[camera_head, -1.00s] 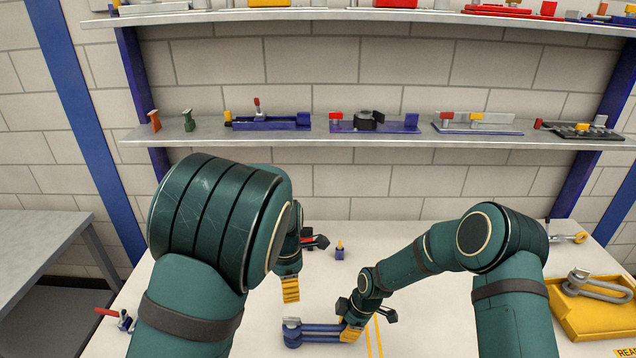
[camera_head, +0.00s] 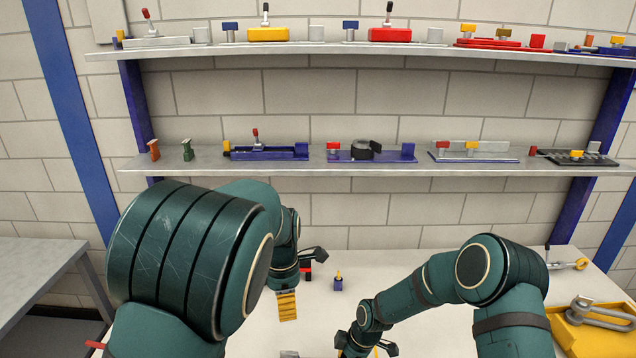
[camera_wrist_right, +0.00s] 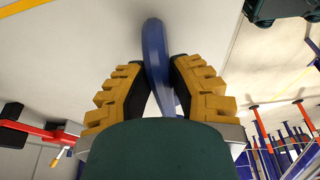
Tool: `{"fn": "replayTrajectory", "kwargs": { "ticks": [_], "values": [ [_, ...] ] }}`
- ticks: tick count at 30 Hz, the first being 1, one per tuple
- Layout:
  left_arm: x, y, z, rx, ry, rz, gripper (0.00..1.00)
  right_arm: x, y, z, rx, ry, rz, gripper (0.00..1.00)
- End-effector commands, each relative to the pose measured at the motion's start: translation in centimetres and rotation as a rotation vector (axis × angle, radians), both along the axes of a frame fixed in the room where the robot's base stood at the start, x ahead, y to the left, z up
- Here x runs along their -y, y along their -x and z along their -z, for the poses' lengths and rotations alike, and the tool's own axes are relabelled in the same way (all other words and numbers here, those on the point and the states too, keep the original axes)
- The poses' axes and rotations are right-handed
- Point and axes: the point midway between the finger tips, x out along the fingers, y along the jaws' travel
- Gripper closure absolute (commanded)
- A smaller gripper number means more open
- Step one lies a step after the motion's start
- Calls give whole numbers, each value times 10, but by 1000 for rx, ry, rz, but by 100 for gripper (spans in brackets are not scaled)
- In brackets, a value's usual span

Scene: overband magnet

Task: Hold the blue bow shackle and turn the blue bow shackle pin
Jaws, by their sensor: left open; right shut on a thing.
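The blue bow shackle (camera_wrist_right: 155,58) shows in the right wrist view as a blue bar between the yellow fingers of my right gripper (camera_wrist_right: 158,75), which is shut on it. In the head view the right gripper (camera_head: 354,346) is cut by the bottom edge. The shackle's body is out of the head view; only a small grey piece (camera_head: 289,354), perhaps the pin's end, shows at that edge. My left gripper (camera_head: 287,306) is open and empty, its yellow fingers pointing down, apart from this grey piece. The rest of the pin is hidden.
A small blue block with a yellow top (camera_head: 338,283) stands on the white table (camera_head: 400,270) right of the left gripper. A yellow tray (camera_head: 590,332) with a grey shackle lies at the right. Shelves with fixtures (camera_head: 270,152) line the wall behind.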

Motion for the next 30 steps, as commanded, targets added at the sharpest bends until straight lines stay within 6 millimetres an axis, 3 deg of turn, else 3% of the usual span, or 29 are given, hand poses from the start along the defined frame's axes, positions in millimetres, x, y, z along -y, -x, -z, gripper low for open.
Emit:
{"fn": "replayTrajectory", "kwargs": {
  "ticks": [1,3,4,13,17,30],
  "values": [
    [0,0,0,0,0,0,50,0,0,1,-1,0,0,72],
    [0,0,0,0,0,0,50,0,0,1,-1,0,0,48],
    [0,0,0,0,0,0,50,0,0,0,-1,0,0,46],
    [0,0,0,0,0,0,50,0,0,-1,0,0,0,46],
    [0,0,0,0,0,0,50,3,-1,-10,2,0,2,46],
    [0,0,0,0,0,0,50,28,0,-90,3,0,2,46]
  ]
}}
